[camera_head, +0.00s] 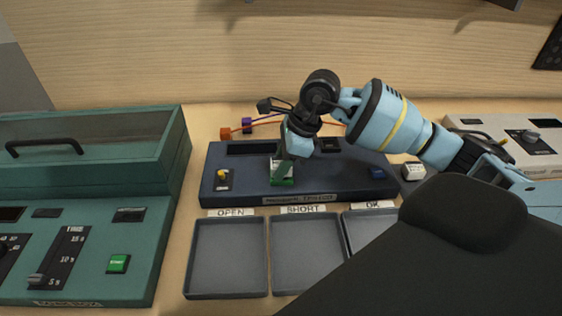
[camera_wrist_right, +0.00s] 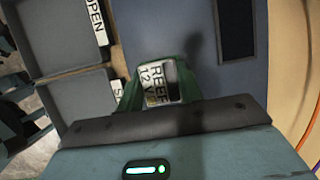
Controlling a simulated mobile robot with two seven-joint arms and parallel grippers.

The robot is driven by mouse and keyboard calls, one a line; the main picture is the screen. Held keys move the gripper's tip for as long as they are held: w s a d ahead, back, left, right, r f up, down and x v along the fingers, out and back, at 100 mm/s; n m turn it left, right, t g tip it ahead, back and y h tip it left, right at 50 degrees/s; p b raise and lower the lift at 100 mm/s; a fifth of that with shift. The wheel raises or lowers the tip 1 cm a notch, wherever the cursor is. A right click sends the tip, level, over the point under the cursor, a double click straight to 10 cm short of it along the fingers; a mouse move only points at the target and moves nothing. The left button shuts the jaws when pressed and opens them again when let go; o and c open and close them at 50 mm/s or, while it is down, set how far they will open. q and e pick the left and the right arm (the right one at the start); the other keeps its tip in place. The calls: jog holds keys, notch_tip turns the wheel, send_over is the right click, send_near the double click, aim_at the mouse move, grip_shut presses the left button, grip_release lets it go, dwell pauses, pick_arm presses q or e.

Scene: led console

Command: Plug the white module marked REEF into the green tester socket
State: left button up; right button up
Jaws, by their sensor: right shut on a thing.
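The white module marked REEF (camera_wrist_right: 158,84) shows its label, with a 12 below the name, in the right wrist view. In the head view a white bit of it (camera_head: 276,163) shows at the green tester socket (camera_head: 283,182) on the dark blue tester (camera_head: 340,188). My right gripper (camera_head: 290,152) is shut on the module from above, at the socket. The fingers hide much of the module, so I cannot tell how deep it sits. My left gripper is not in view.
Grey trays labelled OPEN (camera_head: 228,258), SHORT (camera_head: 308,252) and OK (camera_head: 366,229) lie in front of the tester. A green console (camera_head: 85,240) stands left. Another white block (camera_head: 413,172) sits right of the tester. Orange and purple plugs with wires lie behind it.

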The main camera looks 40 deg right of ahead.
jog(key=o, duration=1.6)
jog(key=shift+o, duration=0.2)
jog(key=shift+r, duration=0.1)
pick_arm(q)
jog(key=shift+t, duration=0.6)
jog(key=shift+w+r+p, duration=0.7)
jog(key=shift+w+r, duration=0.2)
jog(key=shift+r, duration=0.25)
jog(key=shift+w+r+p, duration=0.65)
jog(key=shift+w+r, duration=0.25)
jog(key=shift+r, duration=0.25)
pick_arm(e)
jog(key=shift+r, duration=3.45)
